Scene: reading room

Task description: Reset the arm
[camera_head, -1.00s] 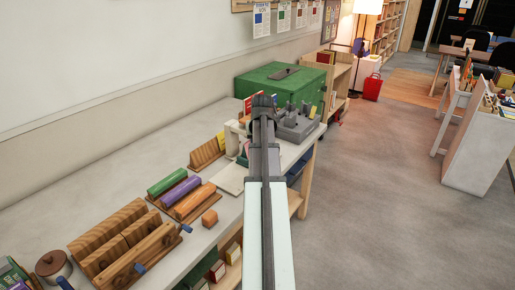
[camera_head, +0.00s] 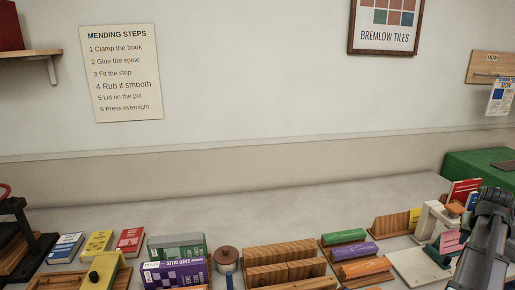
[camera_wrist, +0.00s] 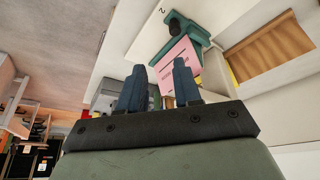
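My arm (camera_head: 484,248) reaches up from the bottom right corner of the head view, its dark end over the right part of the bench. In the wrist view my gripper (camera_wrist: 158,68) has two dark fingers standing apart with a gap between them. It is open and nothing shows held in it. A pink block or card (camera_wrist: 180,62) on a green stand (camera_wrist: 186,35) lies beyond the fingers. The pink piece also shows beside my arm in the head view (camera_head: 449,241). The fingertips cannot be made out in the head view.
A white stand (camera_head: 430,220) and a green box (camera_head: 478,168) are close to my arm. The back strip of the bench is clear.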

